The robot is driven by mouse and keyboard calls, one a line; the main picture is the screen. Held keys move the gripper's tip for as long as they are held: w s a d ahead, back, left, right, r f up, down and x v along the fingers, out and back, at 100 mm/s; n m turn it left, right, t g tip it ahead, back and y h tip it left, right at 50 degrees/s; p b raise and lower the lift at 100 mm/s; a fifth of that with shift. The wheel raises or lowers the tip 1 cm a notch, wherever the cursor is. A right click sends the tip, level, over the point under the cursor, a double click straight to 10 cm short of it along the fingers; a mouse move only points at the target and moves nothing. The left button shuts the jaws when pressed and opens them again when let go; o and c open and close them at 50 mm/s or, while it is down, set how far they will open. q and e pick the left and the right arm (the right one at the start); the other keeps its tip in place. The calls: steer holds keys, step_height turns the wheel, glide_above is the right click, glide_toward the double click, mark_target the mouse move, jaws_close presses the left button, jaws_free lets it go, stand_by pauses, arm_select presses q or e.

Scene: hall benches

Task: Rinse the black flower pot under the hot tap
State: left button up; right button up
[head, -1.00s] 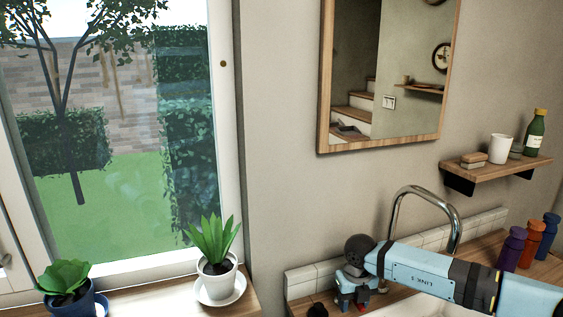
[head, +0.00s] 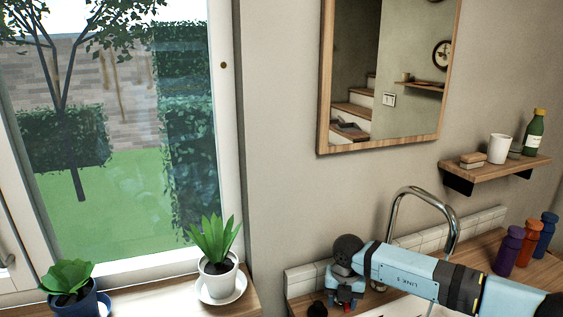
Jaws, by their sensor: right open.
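The curved chrome tap (head: 401,207) rises behind the sink, and its spout arches over to the right. A strip of the white basin (head: 398,307) shows at the bottom edge, partly covered by my right arm. My right gripper (head: 346,301) points down left of the tap, behind the basin's left part. It is open, and I see nothing between its fingers. A small dark shape (head: 317,309) sits at the bottom edge left of it; I cannot tell what it is. I see no clearly black flower pot. My left gripper is out of view.
A white pot (head: 218,281) on a saucer and a dark blue pot (head: 80,304), both with plants, stand on the windowsill. Purple (head: 508,250), orange (head: 529,243) and blue (head: 546,235) bottles stand on the right counter. A mirror (head: 322,95) and a shelf (head: 505,172) hang above.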

steer(key=shift+a, duration=0.1)
stand_by(0.3)
steer(key=m, duration=0.1)
steer(key=a+m, duration=0.1)
steer(key=m, duration=0.1)
steer(key=shift+w+a+p, duration=0.3)
steer(key=shift+w+p, duration=0.05)
steer(key=shift+p, duration=0.05)
steer(key=shift+s+d+n, duration=0.2)
steer(key=shift+d+n, duration=0.25)
steer(key=shift+n, duration=0.15)
steer(key=shift+s+d+n+b, duration=0.15)
steer(key=shift+d+n+b, duration=0.25)
steer(key=shift+n, duration=0.4)
